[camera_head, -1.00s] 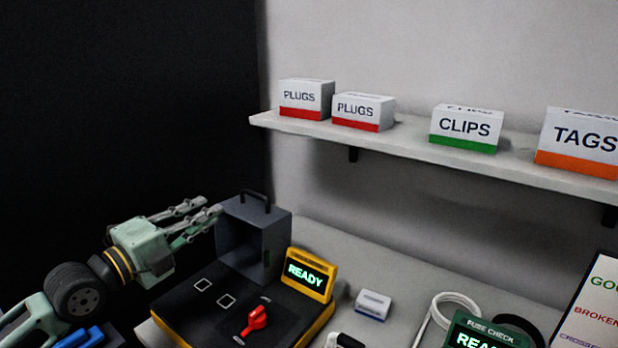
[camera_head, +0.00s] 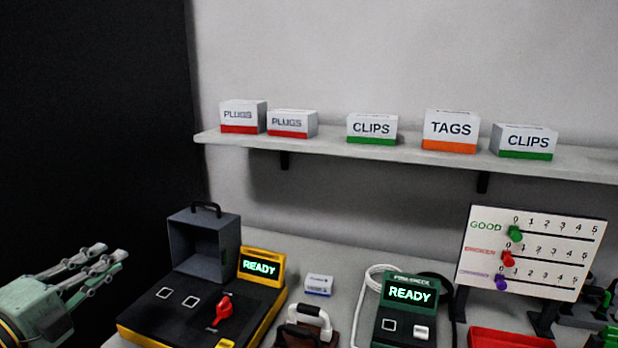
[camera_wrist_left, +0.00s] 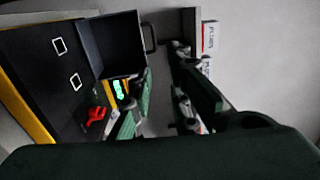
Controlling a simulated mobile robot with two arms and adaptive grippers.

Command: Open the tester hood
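The tester has a black base with a yellow edge (camera_head: 143,325), a red lever (camera_head: 223,308) and a yellow display reading READY (camera_head: 262,266). Its grey hood (camera_head: 203,243) stands raised at the back of the base, hollow side facing the front, with a black handle (camera_head: 206,207) on top. My left gripper (camera_head: 122,257) is to the left of the hood, apart from it and empty. In the left wrist view its fingers (camera_wrist_left: 160,105) are spread, and the hood (camera_wrist_left: 108,45) shows beyond them. My right gripper is not in view.
A shelf (camera_head: 350,151) with several labelled boxes runs along the wall above. Right of the tester are a small white box (camera_head: 318,285), a green fuse checker (camera_head: 408,310), a white cable (camera_head: 363,307), a red tray (camera_head: 508,338) and a scoreboard (camera_head: 530,252).

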